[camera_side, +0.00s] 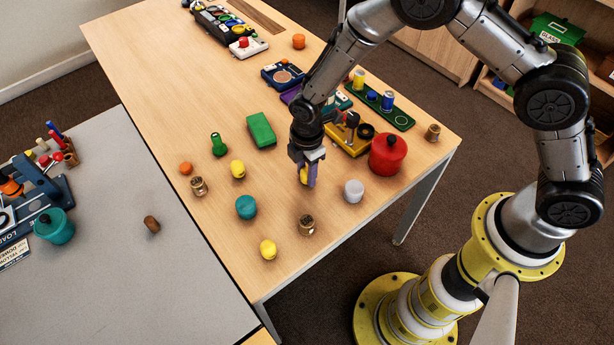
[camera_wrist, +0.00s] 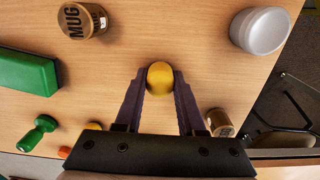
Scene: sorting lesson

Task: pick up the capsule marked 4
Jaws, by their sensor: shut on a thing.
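My gripper (camera_side: 309,182) points down over the wooden table and is shut on a yellow capsule (camera_side: 303,175). In the wrist view the capsule (camera_wrist: 160,76) sits between the two fingertips (camera_wrist: 159,84), with a finger against each side. No number can be read on it. I cannot tell whether it touches the table or is just above it. Two more yellow capsules lie on the table, one near the middle left (camera_side: 237,169) and one near the front edge (camera_side: 268,249). Their marks cannot be read either.
A green block (camera_side: 261,130) and a green stamp (camera_side: 218,144) lie left. A grey table (camera_side: 150,270) adjoins at left.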

